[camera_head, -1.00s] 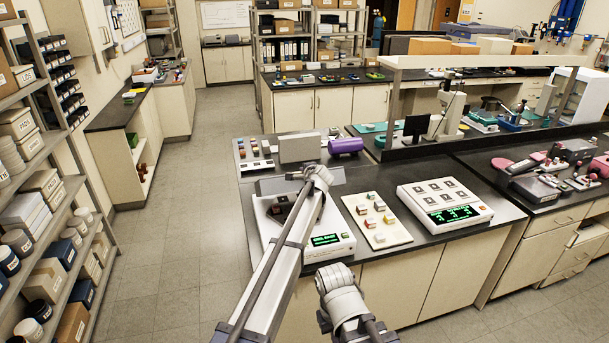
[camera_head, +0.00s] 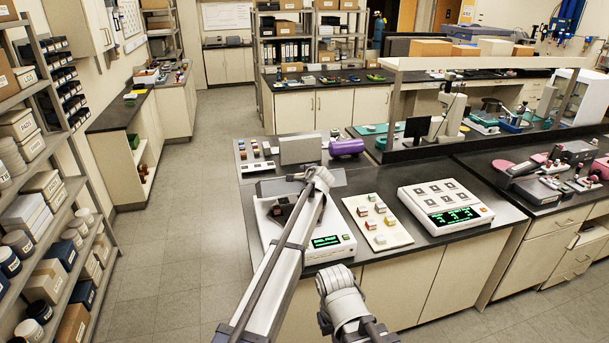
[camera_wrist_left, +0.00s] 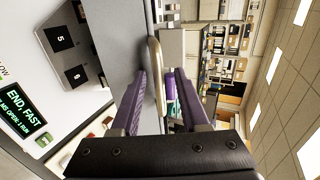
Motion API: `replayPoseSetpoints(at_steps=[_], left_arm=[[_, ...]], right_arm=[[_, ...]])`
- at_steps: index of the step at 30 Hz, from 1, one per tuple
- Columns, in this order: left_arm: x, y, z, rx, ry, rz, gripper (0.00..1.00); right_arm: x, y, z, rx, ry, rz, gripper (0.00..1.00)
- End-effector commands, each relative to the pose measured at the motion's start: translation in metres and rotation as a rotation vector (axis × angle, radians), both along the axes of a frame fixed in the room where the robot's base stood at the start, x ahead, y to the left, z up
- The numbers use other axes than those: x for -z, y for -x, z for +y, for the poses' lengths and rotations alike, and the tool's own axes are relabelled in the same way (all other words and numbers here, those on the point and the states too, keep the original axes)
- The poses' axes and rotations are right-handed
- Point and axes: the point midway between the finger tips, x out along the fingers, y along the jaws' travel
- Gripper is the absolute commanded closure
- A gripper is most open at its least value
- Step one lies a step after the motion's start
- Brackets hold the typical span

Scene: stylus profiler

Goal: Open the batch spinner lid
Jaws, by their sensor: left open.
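The batch spinner (camera_head: 333,243) is a white machine with a green-lit display at the near left of the black bench. Its dark inside shows beside my left arm. A grey panel (camera_head: 270,187), which looks like its lid, stands at the machine's rear. My left gripper (camera_head: 294,177) is at this panel, small and partly hidden by my wrist. In the left wrist view, the open purple fingers (camera_wrist_left: 165,85) reach to either side of a pale bar handle (camera_wrist_left: 154,65) on the grey panel (camera_wrist_left: 120,40). Contact is unclear. My right gripper is out of view.
A cream tray with small coloured blocks (camera_head: 390,241) lies right of the spinner. A white console with a green display (camera_head: 440,192) stands farther right. A grey box (camera_head: 300,149) and a purple cylinder (camera_head: 346,147) stand behind. The floor at left is clear.

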Motion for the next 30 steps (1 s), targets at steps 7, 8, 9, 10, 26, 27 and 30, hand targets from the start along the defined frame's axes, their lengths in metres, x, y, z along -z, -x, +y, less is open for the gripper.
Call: replayPoseSetpoints(at_steps=[7,8,9,10,26,27,30], left_arm=[[-0.012,0.02,-0.006,0.001,0.0,0.0,0.55],[-0.014,0.024,-0.007,0.001,0.0,0.0,0.55],[-0.017,0.03,-0.009,0.001,0.0,0.0,0.55],[-0.02,0.034,-0.01,0.002,0.0,0.0,0.55],[-0.034,0.066,-0.022,0.0,0.0,0.0,0.55],[-0.034,0.066,-0.022,0.0,-0.001,0.0,0.59],[-0.03,0.072,-0.019,0.006,-0.023,0.003,0.7]], right_arm=[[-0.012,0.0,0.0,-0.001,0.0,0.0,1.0],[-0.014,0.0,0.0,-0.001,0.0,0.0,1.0],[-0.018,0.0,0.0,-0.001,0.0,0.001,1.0],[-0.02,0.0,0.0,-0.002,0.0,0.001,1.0],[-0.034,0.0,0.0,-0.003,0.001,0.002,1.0],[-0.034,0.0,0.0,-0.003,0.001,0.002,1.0],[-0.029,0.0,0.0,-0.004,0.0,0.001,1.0]])
